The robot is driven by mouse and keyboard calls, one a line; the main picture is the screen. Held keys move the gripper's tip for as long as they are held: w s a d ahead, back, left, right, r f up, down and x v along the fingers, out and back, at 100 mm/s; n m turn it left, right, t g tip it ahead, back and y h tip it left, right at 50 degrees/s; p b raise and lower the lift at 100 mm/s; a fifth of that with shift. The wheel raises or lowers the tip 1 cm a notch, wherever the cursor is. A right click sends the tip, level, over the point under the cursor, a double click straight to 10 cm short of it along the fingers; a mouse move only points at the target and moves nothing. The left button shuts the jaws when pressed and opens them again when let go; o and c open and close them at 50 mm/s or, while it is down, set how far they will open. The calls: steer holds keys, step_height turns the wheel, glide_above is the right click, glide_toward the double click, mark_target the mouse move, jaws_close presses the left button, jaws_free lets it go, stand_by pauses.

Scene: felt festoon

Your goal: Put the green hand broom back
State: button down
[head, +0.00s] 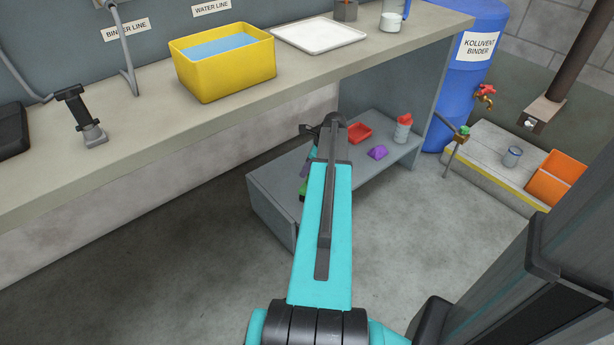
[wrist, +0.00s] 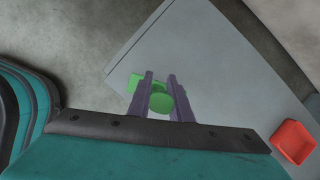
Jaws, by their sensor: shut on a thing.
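My gripper (wrist: 160,80) is shut on the green hand broom (wrist: 160,103), seen in the wrist view. A rounded green part shows between the fingers and a flatter green part to the left of them. In the head view only a small green bit of the broom (head: 303,188) shows beside my arm, which hides most of the gripper. The broom is over the low grey shelf (wrist: 205,60). I cannot tell whether it touches the shelf.
On the low shelf are a red tray (head: 359,132), a purple block (head: 377,153) and a red-topped bottle (head: 403,129). The worktop (head: 130,140) above carries a yellow tub (head: 222,75) and white tray (head: 318,35). A blue barrel (head: 466,90) stands right. Floor at left is clear.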

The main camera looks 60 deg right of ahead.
steer(key=shift+f+b, duration=0.7)
steer(key=shift+f, duration=1.05)
steer(key=c, duration=1.6)
jaws_free()
steer(key=shift+f, duration=0.1)
steer(key=p+v, duration=0.3)
steer(key=v, duration=0.9)
steer(key=shift+p, duration=0.3)
